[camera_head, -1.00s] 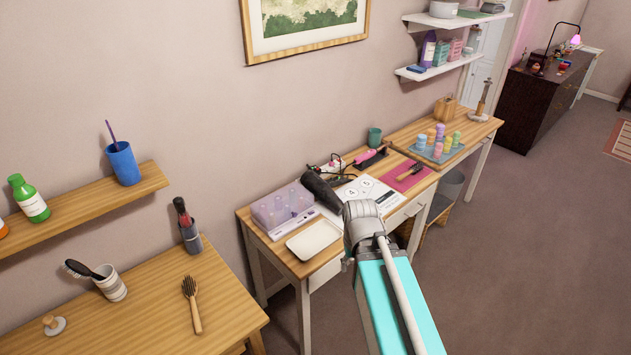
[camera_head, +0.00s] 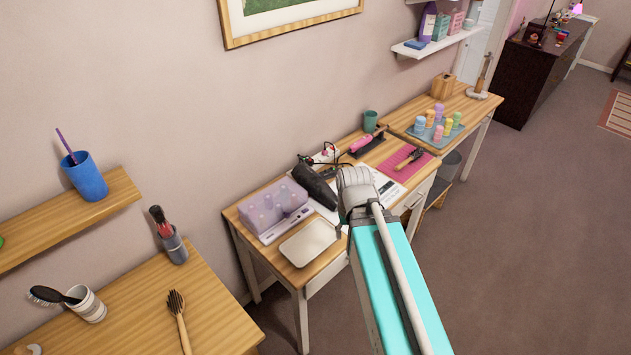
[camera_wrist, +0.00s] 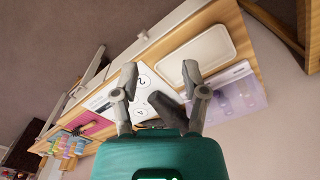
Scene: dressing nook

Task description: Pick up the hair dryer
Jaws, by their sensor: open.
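The hair dryer (camera_head: 316,187), black, lies on the middle wooden table between a lilac case and a white numbered sheet. My arm end covers part of it in the head view. In the wrist view its dark body (camera_wrist: 168,108) shows between and beyond my fingers, partly hidden by the green gripper body. My gripper (camera_wrist: 160,77) is open and empty above the table, with its two grey fingers spread apart. Contact with the dryer cannot be told.
The lilac case (camera_head: 272,206) and a cream tray (camera_head: 308,243) sit left of the dryer. The white sheet (camera_wrist: 143,90) lies close by. A pink mat (camera_head: 405,163) with a brush, a pink styling tool (camera_head: 366,142) and a green cup (camera_head: 370,121) stand farther along.

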